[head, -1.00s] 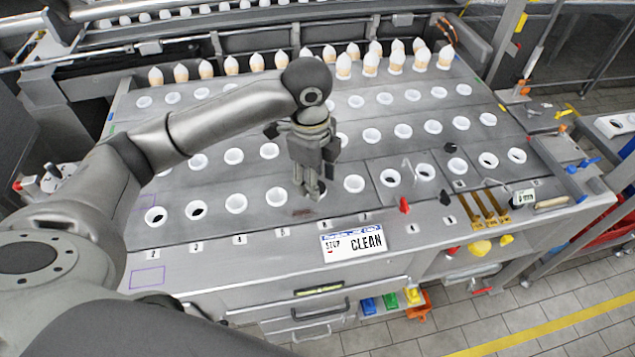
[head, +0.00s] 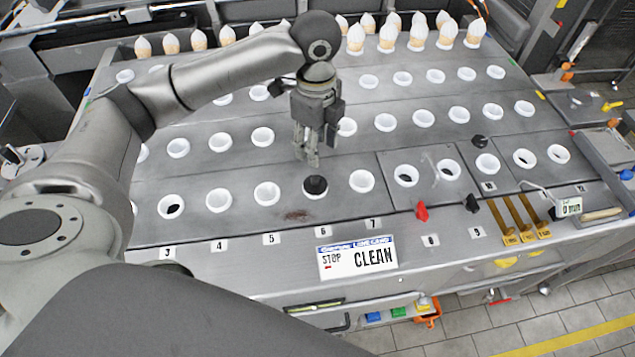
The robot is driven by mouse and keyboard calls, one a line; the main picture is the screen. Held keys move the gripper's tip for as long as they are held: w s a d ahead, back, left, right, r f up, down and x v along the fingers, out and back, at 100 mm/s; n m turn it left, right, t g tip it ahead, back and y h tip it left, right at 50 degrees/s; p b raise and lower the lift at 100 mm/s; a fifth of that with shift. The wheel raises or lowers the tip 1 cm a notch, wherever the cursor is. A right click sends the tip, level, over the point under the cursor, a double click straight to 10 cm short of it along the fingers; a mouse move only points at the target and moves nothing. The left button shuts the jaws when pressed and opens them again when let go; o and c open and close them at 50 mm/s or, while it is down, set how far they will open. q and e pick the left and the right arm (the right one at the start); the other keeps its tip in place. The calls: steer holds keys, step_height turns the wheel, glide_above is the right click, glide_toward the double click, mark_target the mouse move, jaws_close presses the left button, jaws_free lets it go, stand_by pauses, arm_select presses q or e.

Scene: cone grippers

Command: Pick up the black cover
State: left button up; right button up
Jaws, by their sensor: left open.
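A small black cover (head: 316,186) sits in a white ring at position 6 in the front row of the grey worktop. My left gripper (head: 307,161) is open and empty, fingers pointing down, just behind and above this cover in the picture. A gap shows between the fingertips and the cover. Another small black piece (head: 480,142) lies on the worktop further right, behind the front row. My right gripper is not in view.
Rows of white rings (head: 361,181) fill the worktop. White-topped cones (head: 390,38) stand along the back. A red knob (head: 421,212), a black knob (head: 473,204) and brass levers (head: 510,223) are at the front right. A CLEAN sign (head: 357,258) is on the front edge.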

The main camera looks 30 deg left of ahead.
mark_target(315, 179)
arm_select(q)
steer(key=f, duration=0.3)
steer(key=shift+s+f+p, duration=0.35)
steer(key=shift+f, duration=0.35)
steer(key=f+p, duration=0.1)
steer(key=f, duration=0.1)
steer(key=f+p, duration=0.1)
steer(key=f, duration=0.2)
steer(key=shift+s+d, duration=0.1)
steer(key=shift+s, duration=0.1)
steer(key=shift+f, duration=0.35)
steer(key=shift+c, duration=0.3)
steer(key=c, duration=0.7)
steer(key=shift+c, duration=0.9)
